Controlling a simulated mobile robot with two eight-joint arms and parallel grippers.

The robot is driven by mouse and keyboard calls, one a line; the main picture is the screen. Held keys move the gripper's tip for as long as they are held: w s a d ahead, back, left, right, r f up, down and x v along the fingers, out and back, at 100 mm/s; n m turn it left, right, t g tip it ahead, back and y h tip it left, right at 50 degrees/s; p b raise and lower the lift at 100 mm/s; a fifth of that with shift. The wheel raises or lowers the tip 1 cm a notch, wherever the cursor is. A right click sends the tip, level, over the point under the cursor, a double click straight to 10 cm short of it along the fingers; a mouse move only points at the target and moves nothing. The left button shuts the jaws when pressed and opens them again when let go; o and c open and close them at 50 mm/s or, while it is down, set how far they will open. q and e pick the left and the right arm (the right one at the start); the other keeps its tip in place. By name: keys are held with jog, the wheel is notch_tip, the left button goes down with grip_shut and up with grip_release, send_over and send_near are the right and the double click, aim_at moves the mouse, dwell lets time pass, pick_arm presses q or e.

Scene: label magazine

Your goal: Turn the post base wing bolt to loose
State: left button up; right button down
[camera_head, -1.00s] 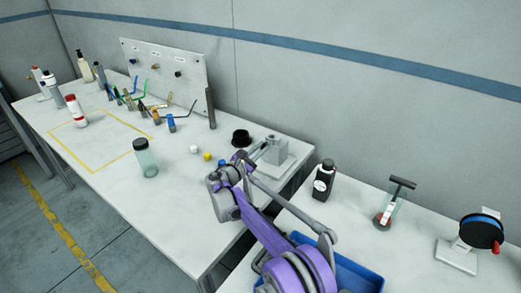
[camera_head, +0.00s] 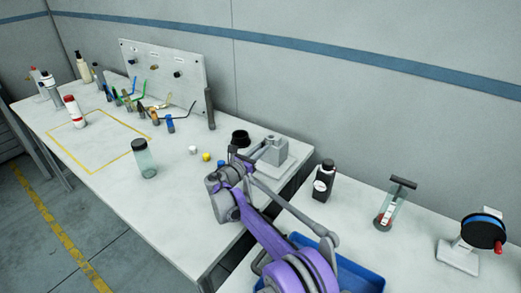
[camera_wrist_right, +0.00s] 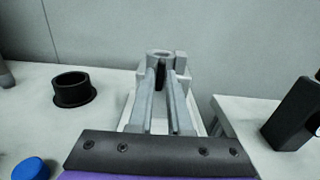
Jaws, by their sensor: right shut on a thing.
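The post base is a light grey block (camera_head: 274,151) on a pale plate at the right end of the long table, in the head view. It also shows ahead of the fingers in the wrist view (camera_wrist_right: 160,54). My right gripper (camera_wrist_right: 161,78) reaches to the near face of this block, its two grey fingers close together. A dark piece, seemingly the wing bolt (camera_wrist_right: 161,74), shows between the fingertips, and the gripper is shut on it. The fingers hide most of it, so its turn angle cannot be told. My left gripper is not in view.
A black ring-shaped cup (camera_wrist_right: 73,88) stands left of the post base. A blue cap (camera_wrist_right: 31,169) lies nearer. A black bottle (camera_head: 324,181) stands on the right table, across a gap. White and yellow caps (camera_head: 206,156) lie left of my gripper.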

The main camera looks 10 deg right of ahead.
jog(key=c, duration=0.9)
grip_release()
jog(key=v, duration=1)
jog(key=shift+s+a, duration=0.25)
jog(key=shift+a, duration=0.05)
